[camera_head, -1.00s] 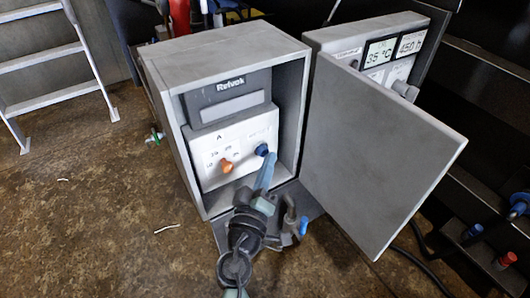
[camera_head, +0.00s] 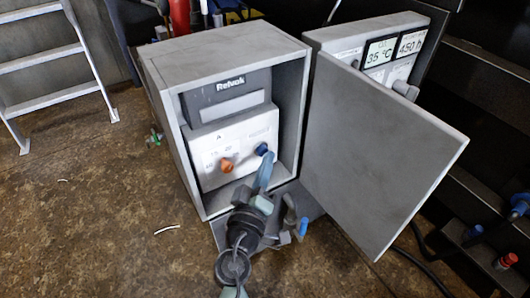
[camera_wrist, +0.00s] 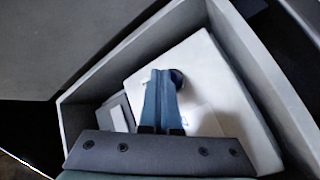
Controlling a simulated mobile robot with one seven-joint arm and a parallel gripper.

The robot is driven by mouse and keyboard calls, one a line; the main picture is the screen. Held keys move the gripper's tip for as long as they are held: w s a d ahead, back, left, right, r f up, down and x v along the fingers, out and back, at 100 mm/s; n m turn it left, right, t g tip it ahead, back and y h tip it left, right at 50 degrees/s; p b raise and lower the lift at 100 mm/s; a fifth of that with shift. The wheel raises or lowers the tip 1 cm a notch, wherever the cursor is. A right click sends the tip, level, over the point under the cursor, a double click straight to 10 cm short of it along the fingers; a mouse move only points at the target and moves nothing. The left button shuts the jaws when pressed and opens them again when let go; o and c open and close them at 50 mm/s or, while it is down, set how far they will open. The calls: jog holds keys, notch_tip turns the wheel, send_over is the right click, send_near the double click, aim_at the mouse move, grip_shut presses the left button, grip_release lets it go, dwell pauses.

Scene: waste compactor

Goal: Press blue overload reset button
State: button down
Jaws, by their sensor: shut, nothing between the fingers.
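The blue button (camera_head: 261,149) sits at the right of a white panel inside the open grey box; it also shows in the wrist view (camera_wrist: 177,77), partly covered by my fingers. My gripper (camera_head: 267,158) is shut and empty, its blue fingers reaching into the box with their tips at the blue button. In the wrist view the closed fingers (camera_wrist: 160,75) lie just left of the button's visible part. I cannot tell whether they touch it or how far it is pushed in.
An orange knob (camera_head: 226,166) is left of the button on the white panel (camera_head: 210,139). The grey box (camera_head: 222,52) has its door (camera_head: 380,150) swung open to the right, close beside my arm. A display panel (camera_head: 398,47) stands behind the door. Open floor lies to the left.

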jog(key=shift+s+d, duration=0.45)
jog(key=shift+s, duration=0.2)
jog(key=shift+s+d, duration=0.75)
jog(key=shift+s, duration=0.25)
jog(key=shift+s+d, duration=0.75)
jog(key=shift+s, duration=0.25)
jog(key=shift+r, duration=0.1)
